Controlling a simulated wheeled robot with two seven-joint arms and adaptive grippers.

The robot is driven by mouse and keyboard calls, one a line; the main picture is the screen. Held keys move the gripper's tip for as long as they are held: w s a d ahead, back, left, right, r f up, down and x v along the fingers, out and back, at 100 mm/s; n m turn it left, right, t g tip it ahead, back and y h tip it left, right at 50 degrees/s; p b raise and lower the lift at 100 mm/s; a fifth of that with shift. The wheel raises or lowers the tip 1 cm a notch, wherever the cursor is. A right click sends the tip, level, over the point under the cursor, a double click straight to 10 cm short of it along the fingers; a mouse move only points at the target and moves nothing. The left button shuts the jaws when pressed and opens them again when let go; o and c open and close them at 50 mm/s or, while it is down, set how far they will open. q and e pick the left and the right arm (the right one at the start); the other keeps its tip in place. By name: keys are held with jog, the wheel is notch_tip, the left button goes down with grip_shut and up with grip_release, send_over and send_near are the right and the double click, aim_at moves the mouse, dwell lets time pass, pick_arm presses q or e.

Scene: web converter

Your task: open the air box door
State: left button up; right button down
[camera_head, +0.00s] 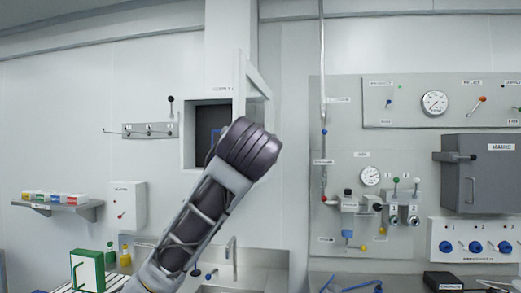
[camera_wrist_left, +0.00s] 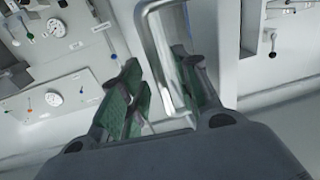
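The air box appears to be the wall box (camera_head: 186,134) with a dark interior at centre in the head view. Its pale door (camera_head: 257,82) stands swung out on the right side, so the opening shows. My left arm reaches up in front of the box, and its wrist hides the lower right of the opening and door. In the left wrist view my left gripper (camera_wrist_left: 160,90) is open, with green-padded fingers apart. A shiny U-shaped handle (camera_wrist_left: 152,45) lies between them; whether they touch it is unclear. My right gripper is not in view.
A grey panel (camera_head: 335,105) with gauges, valves and a dark grey box (camera_head: 484,178) fills the right wall. A sink (camera_head: 245,278) lies below my arm. A shelf (camera_head: 90,209) with small coloured boxes is at left.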

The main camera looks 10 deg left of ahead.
pick_arm(q)
jog(key=s+d, duration=0.1)
jog(key=s, duration=1)
jog(key=shift+d+f, duration=0.1)
